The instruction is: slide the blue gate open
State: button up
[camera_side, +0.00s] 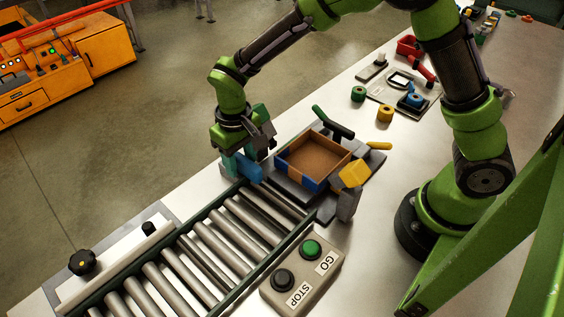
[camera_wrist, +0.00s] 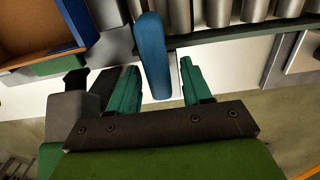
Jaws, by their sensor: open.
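The blue gate (camera_side: 250,172) is a narrow rounded upright bar at the far end of the roller conveyor (camera_side: 196,246), beside the tray. In the wrist view the blue gate (camera_wrist: 151,52) reaches down between my two teal fingers. My gripper (camera_side: 246,158) is open at the gate. In the wrist view my gripper (camera_wrist: 158,68) has one finger on each side of the bar, with a visible gap on both sides near the fingertips. In the side view my fingers partly hide the gate.
A brown-floored tray (camera_side: 313,140) with orange and blue walls stands just past the rollers, with a yellow block (camera_side: 354,173) beside it. A GO/STOP button box (camera_side: 303,270) sits right of the rollers. A black knob (camera_side: 82,262) is at left.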

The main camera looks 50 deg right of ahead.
jog(key=shift+f, duration=0.15)
jog(key=shift+c, duration=0.3)
grip_shut()
jog(key=shift+w, duration=2.3)
jog(key=shift+o, duration=0.3)
grip_release()
notch_tip(320, 180, up, 17)
